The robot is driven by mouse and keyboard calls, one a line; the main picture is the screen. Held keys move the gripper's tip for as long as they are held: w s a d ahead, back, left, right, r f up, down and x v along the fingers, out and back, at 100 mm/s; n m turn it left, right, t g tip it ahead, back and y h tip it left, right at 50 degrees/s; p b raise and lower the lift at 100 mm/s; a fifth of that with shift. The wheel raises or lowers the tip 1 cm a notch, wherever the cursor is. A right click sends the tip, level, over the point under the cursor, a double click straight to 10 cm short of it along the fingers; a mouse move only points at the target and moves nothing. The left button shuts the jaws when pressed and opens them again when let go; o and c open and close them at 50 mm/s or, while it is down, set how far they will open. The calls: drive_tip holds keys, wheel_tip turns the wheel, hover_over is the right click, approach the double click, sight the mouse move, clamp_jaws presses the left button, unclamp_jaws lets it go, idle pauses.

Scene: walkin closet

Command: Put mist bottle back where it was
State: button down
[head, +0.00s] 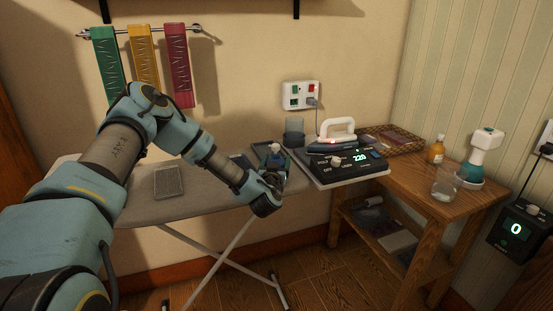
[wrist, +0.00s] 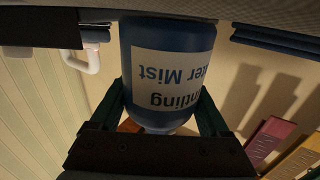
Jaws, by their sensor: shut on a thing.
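My gripper (head: 278,178) is at the right end of the ironing board (head: 210,196), shut on the mist bottle (head: 274,153). In the wrist view the bottle (wrist: 172,65) is blue with a white label reading partly "Mist", and it appears upside down. The gripper fingers (wrist: 168,108) are on either side of it. The bottle's base is close to the grey board surface at the top of that view; I cannot tell whether it touches. In the head view my gripper hides much of the bottle.
An iron (head: 334,142) sits on a station displaying "220", just right of my gripper. A grey-blue cup (head: 294,131) stands behind. A grey mesh pad (head: 169,181) lies on the board.

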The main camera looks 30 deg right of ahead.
unclamp_jaws()
drive_tip(key=shift+f, duration=0.15)
drive_tip(key=shift+a, duration=0.1)
drive_tip(key=b+v, duration=0.4)
drive_tip(key=v, duration=0.6)
drive_tip(key=shift+s+a+b, duration=0.25)
drive_tip(key=shift+a+b, duration=0.05)
drive_tip(key=shift+b, duration=0.1)
drive_tip(key=shift+w, duration=0.1)
